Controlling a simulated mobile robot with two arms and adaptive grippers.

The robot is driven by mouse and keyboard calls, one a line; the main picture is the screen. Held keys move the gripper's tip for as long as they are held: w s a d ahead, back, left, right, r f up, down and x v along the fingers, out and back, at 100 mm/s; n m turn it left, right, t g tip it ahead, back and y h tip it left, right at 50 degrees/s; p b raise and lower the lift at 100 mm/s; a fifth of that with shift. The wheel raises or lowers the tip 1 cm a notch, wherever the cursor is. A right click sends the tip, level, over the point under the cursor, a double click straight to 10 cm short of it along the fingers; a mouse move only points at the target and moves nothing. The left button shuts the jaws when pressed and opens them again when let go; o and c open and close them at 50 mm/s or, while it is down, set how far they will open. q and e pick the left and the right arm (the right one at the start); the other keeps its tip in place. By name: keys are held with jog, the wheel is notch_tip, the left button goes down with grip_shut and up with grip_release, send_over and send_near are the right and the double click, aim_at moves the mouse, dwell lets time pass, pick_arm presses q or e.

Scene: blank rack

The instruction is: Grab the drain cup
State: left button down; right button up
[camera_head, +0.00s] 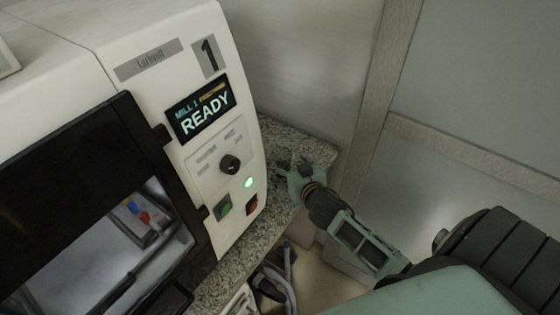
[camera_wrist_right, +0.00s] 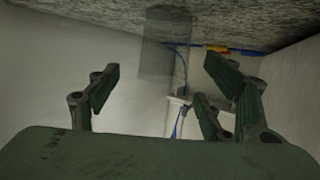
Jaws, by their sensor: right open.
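A translucent grey cylinder, which looks like the drain cup (camera_wrist_right: 165,45), shows in the right wrist view at the top middle. Its upper end overlaps a speckled granite surface (camera_wrist_right: 75,20); I cannot tell whether it stands on it or hangs from it. My right gripper (camera_wrist_right: 158,78) has its fingers spread wide. The cup appears beyond and between them, with nothing held. In the head view my right gripper (camera_head: 290,172) is beside the mill's right side, over the granite counter (camera_head: 315,150). I do not make out the cup there. My left gripper is not in view.
The white mill (camera_head: 150,80) with a READY screen (camera_head: 204,112) and dark door fills the left. A pale wall and frame (camera_head: 375,90) stand to the right. A blue cable (camera_wrist_right: 180,65) and a white box-like part (camera_wrist_right: 190,103) show beyond the fingers in the wrist view.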

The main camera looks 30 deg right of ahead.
aim_at(278, 154)
jog(key=x, duration=0.2)
jog(key=shift+w+a+f+p, duration=0.2)
jog(key=shift+w+p, duration=0.1)
jog(key=x, duration=0.2)
jog(key=shift+w+f, duration=0.25)
jog(key=c, duration=0.5)
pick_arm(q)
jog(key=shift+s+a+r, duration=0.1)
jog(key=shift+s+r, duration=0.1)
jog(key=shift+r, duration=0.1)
pick_arm(e)
jog(key=c, duration=0.7)
